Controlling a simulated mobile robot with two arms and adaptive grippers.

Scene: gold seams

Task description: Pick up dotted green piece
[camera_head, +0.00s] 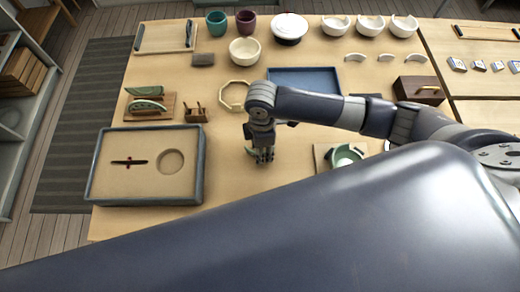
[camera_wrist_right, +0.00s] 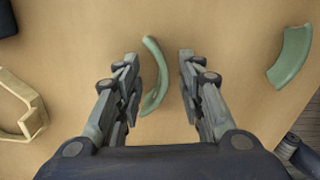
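A curved green piece (camera_wrist_right: 156,75) lies on the table between the fingers of my right gripper (camera_wrist_right: 162,85) in the wrist view, closer to the left finger. The fingers are spread, with a gap to the right of the piece. A second, wider green piece (camera_wrist_right: 290,56) lies further right in that view. I cannot make out dots on either piece. In the head view my right gripper (camera_head: 263,156) points down over the table, and a bit of green piece (camera_head: 250,151) shows beside it. My left gripper is not in view.
A wooden octagonal ring (camera_head: 234,96) lies beyond the gripper. A grey-rimmed tray (camera_head: 197,165) stands at left, a stand with green pieces (camera_head: 146,106) behind it. A green broken bowl (camera_head: 346,155) sits at right. My dark arm link hides the near table.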

